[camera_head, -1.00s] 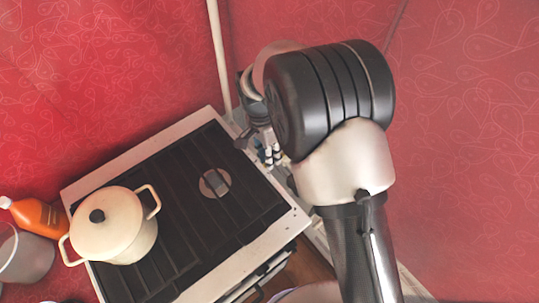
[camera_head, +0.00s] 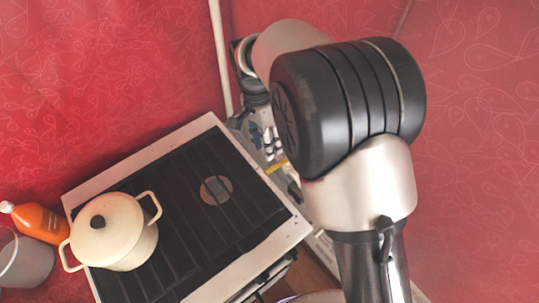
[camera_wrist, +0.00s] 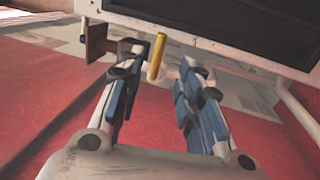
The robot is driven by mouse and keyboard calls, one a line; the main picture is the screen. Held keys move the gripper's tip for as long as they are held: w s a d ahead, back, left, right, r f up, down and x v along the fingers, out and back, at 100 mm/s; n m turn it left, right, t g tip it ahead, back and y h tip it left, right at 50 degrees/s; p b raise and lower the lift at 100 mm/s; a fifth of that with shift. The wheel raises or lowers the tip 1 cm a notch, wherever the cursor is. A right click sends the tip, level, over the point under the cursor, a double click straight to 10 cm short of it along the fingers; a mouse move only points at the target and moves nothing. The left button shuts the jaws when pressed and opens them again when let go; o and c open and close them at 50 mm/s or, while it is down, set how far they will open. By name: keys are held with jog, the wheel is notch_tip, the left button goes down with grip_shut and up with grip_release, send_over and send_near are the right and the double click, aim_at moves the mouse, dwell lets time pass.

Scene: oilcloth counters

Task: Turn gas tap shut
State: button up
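The gas tap shows as a yellow lever (camera_wrist: 157,56) in the wrist view, just beyond my gripper, beside the white edge of the stove. A small yellow piece of it also shows in the head view (camera_head: 276,167), beside the stove's right edge. My gripper (camera_wrist: 160,72) is open, with blue-and-black fingers apart on either side of the lever in the picture. I cannot tell whether either finger touches it. In the head view my gripper (camera_head: 269,141) is partly hidden by my arm, and the tap's body is hidden.
The stove (camera_head: 160,150) has a cream pot (camera_head: 125,245) on its left part. An orange bottle (camera_head: 38,221) and a grey container (camera_head: 27,262) stand left of it. A white pipe (camera_head: 220,55) runs up the red wall behind. A brown block (camera_wrist: 97,42) is left of the lever.

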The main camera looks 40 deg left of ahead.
jog(key=r, duration=0.3)
jog(key=shift+w+a+r, duration=0.1)
jog(key=shift+a+r, duration=0.15)
jog(key=shift+a, duration=0.1)
